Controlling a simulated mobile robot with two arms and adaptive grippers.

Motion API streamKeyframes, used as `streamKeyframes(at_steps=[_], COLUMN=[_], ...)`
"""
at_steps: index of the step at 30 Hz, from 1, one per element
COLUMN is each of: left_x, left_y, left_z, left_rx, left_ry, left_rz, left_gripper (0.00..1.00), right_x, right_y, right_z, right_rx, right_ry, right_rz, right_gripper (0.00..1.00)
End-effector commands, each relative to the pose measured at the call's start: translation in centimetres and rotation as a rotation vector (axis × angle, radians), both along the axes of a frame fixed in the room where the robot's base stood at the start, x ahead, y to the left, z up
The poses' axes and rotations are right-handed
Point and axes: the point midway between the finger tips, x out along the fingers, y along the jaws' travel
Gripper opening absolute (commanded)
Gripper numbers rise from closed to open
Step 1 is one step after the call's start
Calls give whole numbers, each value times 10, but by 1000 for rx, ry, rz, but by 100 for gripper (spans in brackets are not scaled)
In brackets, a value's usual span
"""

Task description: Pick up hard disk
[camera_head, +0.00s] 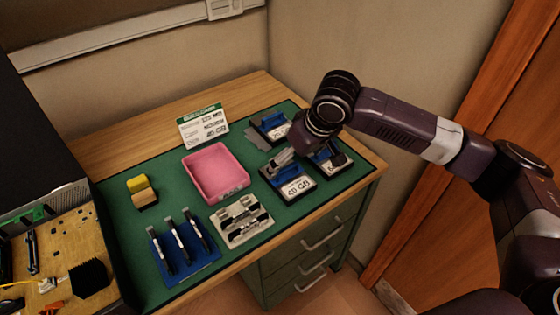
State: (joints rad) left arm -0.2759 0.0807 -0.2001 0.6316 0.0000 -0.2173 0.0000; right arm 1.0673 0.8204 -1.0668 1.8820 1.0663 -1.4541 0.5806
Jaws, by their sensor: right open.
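Several dark stands with blue holders and white labels stand at the right end of the green mat. The front one (297,187) is labelled "40 GB". A grey, block-like piece (283,158) shows at its top and looks like a hard disk, partly hidden by my gripper. Another stand (271,124) is behind, with a flat grey piece (255,139) beside it. A third stand (328,163) is largely covered by my right gripper (313,157), which is open just above the stands. Contact cannot be told. My left gripper is not in view.
A pink tray (216,172) sits mid-mat, with a sign (203,125) behind it. A blue rack of tools (183,248), a pale holder (241,221) and a yellow sponge-like block (141,190) are nearby. An open computer case (50,250) stands left. A wall rises behind.

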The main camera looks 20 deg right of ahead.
Motion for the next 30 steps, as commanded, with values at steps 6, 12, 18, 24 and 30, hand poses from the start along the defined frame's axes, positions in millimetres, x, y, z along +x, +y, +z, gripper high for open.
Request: streamKeyframes(at_steps=[6, 12, 18, 24, 30], left_x=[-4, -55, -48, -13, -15], left_y=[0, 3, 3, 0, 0], left_z=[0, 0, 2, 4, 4], left_rx=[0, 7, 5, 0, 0], left_ry=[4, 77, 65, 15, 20], left_rz=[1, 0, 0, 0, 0], left_gripper=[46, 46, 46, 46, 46], right_x=[7, 13, 22, 25, 25], right_y=[0, 6, 11, 12, 12], right_z=[-14, -37, -64, -71, -71], right_rx=[1, 0, 0, 0, 0], right_ry=[4, 3, 1, -1, -1], right_rz=[-8, -6, -6, -5, -4], right_gripper=[93, 93, 93, 93, 85])
